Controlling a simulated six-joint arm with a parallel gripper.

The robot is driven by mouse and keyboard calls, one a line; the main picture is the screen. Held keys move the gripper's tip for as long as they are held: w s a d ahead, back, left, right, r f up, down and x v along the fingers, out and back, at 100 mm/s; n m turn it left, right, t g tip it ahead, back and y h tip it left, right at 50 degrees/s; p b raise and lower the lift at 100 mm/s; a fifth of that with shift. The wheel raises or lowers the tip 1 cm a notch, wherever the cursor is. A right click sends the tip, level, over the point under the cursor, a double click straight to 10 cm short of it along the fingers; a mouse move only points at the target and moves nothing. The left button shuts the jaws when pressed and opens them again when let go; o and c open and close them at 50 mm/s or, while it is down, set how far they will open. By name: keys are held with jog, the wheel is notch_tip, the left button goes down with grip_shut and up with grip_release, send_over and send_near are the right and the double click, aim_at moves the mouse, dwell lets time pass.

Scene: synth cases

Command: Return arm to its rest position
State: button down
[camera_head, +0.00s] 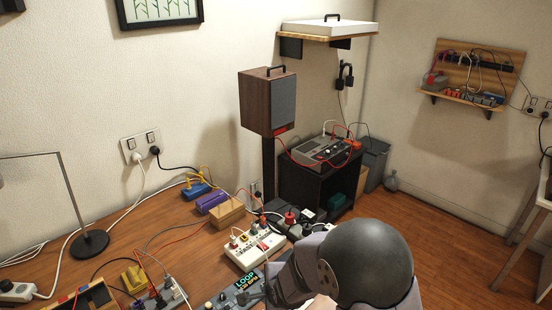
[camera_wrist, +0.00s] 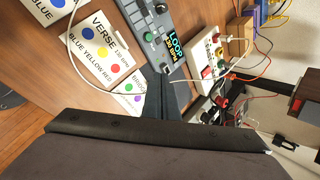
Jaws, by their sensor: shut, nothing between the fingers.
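My arm comes in at the lower right of the head view, with a large dark round joint and grey links. My gripper (camera_wrist: 158,84) shows in the wrist view as dark fingers close together, with nothing between them. Its tips are over or beside a grey looper box (camera_wrist: 163,38) with a display reading LOOP; I cannot tell whether they touch it. The looper box is also in the head view (camera_head: 232,293), partly hidden by my arm.
A white switch box (camera_head: 254,248) with coloured plugs stands close to my arm. Several cables, a lamp (camera_head: 92,240) and small pedals crowd the wooden desk (camera_head: 130,232). White cards (camera_wrist: 97,48) lie near the gripper. A speaker (camera_head: 268,100) stands behind. Open floor (camera_head: 450,250) lies right.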

jog(key=s+d+r+n+g+h, duration=0.1)
jog(key=s+d+r+n+g, duration=0.2)
jog(key=s+d+n, duration=0.5)
jog(key=s+d+r+n+g+h, duration=0.1)
jog(key=s+d+r+n+g, duration=0.2)
jog(key=s+d+n, duration=0.5)
jog(key=shift+s+d+n+g+h, duration=0.3)
jog(key=shift+s+d, duration=0.6)
jog(key=shift+s, duration=1.65)
